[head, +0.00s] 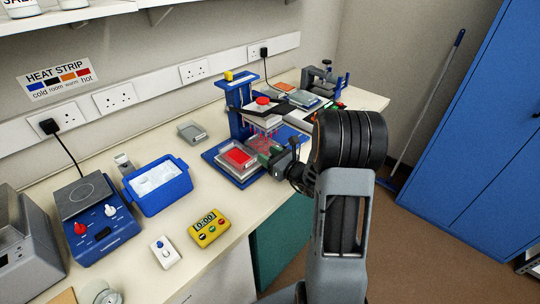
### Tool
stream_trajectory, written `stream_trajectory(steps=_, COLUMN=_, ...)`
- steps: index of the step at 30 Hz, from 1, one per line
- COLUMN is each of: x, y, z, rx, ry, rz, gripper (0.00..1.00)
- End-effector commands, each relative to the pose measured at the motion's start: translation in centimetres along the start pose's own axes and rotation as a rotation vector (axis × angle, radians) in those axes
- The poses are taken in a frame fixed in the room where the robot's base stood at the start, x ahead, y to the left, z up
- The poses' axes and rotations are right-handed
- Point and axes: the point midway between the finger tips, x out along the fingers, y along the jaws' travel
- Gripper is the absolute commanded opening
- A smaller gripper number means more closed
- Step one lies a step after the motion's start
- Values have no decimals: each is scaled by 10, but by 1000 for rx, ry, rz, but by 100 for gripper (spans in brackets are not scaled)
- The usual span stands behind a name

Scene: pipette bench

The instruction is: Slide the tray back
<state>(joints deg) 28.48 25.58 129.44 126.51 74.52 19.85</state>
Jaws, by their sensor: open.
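A pale grey tray (241,175) with a red block in it sits on the blue base of a blue press-like stand (236,92). It is toward the front left of that base. A head with a red knob (263,100) and a row of red tips hangs behind and to the right of the tray. My gripper (272,160) is at the tray's right side, with its jaws open. My arm hides part of the base, and I cannot tell whether a finger touches the tray.
A blue tub of white ice (158,180), a yellow timer (209,228) and a blue hot plate (95,225) stand on the bench at left. More equipment (322,82) fills the bench's far end. A blue cabinet (480,130) is at right.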

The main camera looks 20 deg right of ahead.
Motion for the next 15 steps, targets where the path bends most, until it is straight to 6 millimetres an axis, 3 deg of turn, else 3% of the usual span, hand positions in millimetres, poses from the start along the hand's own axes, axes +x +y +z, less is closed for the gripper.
stream_trajectory(steps=3, x=0, y=0, z=0, rx=0, ry=0, rz=0, gripper=49)
stream_trajectory(steps=15, x=0, y=0, z=0, rx=0, ry=0, rz=0, gripper=11)
